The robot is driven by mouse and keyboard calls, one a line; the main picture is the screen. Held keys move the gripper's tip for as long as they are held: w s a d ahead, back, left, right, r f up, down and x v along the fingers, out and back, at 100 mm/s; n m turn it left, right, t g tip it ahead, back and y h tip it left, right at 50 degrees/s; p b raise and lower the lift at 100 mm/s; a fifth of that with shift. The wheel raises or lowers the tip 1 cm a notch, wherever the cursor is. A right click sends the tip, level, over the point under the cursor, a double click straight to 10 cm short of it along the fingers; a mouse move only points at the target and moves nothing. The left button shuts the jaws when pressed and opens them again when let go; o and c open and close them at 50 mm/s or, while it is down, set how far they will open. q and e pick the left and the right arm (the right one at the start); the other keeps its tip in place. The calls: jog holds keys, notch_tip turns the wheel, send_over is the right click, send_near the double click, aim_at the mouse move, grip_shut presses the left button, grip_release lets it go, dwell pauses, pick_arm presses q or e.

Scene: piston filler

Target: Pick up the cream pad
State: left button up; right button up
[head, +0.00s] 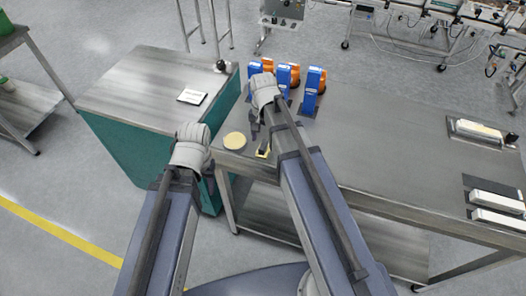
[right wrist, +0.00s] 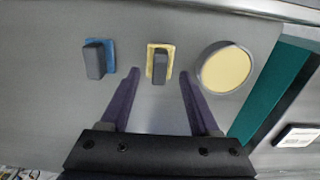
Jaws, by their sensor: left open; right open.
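The cream pad (right wrist: 151,50) is a small rectangle with a dark grey upright grip block on it. It lies on the grey bench top and shows in the head view (head: 262,154) near the bench's left front corner. My right gripper (right wrist: 158,78) is open. In the right wrist view its two fingers lie either side of the grip block, with gaps on both sides and nothing held. In the head view the right gripper (head: 255,130) is over the bench just behind the pad. My left gripper (head: 210,180) is at the left, its fingers mostly hidden by its wrist.
A round cream-topped disc (right wrist: 225,70) lies right of the pad, and a blue pad (right wrist: 112,55) with a similar block lies left. Blue and orange units (head: 312,90) stand farther back. A teal-sided cabinet (head: 140,85) adjoins the bench. The bench's middle is clear.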

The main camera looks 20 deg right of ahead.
aim_at(263, 144)
jog(key=shift+w+d+f+b, duration=0.1)
jog(key=shift+f+b, duration=1.2)
jog(key=shift+f, duration=0.05)
jog(key=shift+w+d+f+b, duration=0.1)
jog(key=shift+f+b, duration=1.2)
jog(key=shift+r, duration=0.1)
grip_shut()
